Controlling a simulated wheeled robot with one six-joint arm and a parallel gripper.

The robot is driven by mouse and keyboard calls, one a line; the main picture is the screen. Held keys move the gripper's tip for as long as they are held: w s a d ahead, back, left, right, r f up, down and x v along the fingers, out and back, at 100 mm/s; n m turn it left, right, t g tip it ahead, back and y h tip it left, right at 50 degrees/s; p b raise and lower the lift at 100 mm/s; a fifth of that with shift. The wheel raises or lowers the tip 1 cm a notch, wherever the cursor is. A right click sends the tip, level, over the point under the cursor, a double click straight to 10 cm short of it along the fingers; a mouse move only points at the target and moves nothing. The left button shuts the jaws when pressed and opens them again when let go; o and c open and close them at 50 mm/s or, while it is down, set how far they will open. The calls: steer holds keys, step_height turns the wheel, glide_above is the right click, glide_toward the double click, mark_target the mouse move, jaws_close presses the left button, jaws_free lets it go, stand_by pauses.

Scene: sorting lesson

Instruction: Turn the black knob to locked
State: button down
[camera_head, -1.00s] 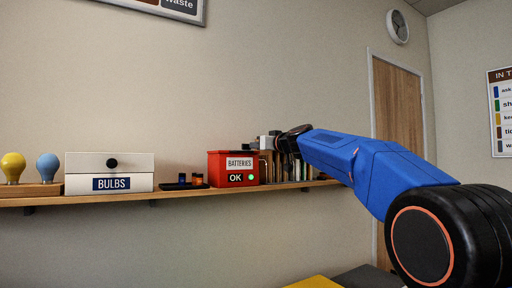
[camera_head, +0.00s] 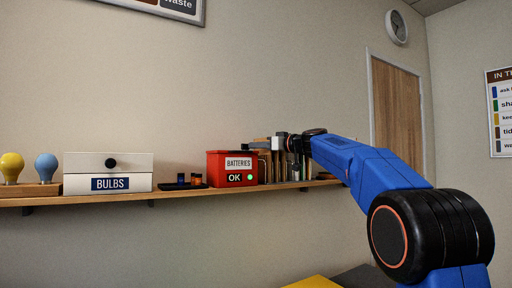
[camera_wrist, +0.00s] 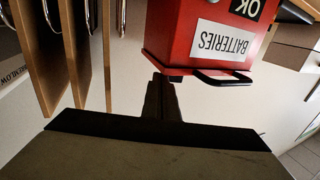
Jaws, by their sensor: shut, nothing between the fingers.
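A round black knob (camera_head: 112,163) sits on the front of the white box (camera_head: 74,185) labelled BULBS, at the left on the shelf. No "locked" mark is readable beside it. My gripper (camera_head: 249,148) is well to the right of the knob, by the top right of the red BATTERIES box (camera_head: 217,171). In the wrist view my gripper (camera_wrist: 161,90) shows dark, shut and empty, close to the upside-down red box (camera_wrist: 178,32) and its black handle (camera_wrist: 222,78). I cannot tell whether they touch. The knob is outside the wrist view.
The wooden shelf (camera_head: 140,197) runs along the wall. A yellow bulb (camera_head: 12,166) and a blue bulb (camera_head: 46,166) stand at its left. A dark tray (camera_head: 172,186) with small items lies between the boxes.

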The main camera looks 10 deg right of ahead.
steer(key=shift+w+n+g+y, duration=0.5)
steer(key=shift+w+g+y, duration=0.05)
steer(key=shift+w, duration=0.4)
steer(key=shift+w+n+g+y, duration=0.5)
steer(key=shift+w+g+y, duration=0.05)
steer(key=shift+w, duration=0.4)
stand_by(0.7)
